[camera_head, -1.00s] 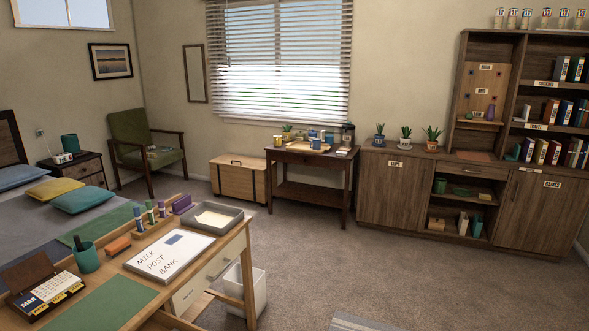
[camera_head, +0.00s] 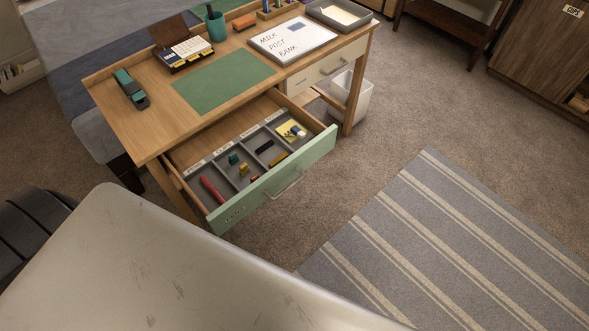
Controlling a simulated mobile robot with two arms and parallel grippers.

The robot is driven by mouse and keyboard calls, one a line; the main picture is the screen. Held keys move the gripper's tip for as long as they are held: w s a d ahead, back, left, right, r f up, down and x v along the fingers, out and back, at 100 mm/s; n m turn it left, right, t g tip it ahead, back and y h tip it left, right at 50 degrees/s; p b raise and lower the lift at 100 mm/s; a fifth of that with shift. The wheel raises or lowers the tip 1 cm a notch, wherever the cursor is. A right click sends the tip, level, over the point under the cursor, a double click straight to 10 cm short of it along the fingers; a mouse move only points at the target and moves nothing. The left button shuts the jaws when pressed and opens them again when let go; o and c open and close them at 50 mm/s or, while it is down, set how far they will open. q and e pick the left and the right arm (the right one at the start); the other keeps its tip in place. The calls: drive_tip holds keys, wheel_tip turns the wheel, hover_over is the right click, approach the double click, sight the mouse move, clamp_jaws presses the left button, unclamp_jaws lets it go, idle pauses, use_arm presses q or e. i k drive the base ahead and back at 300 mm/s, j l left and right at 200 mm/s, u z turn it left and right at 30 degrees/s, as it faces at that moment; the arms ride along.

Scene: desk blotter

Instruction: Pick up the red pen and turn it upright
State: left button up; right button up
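A red pen-like object (camera_head: 212,190) lies flat in the left compartment of the open desk drawer (camera_head: 326,145). It is the only red long item I see there. A green desk blotter (camera_head: 222,80) lies bare on the desk top, above and behind the drawer. Neither of my grippers is in view.
Other drawer compartments hold small dark, green and yellow items (camera_head: 243,169). A large pale surface fills the bottom foreground. Floor and striped rug (camera_head: 440,230) are clear at right.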

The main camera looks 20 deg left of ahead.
sight(216, 194)
drive_tip(key=u, duration=1.55)
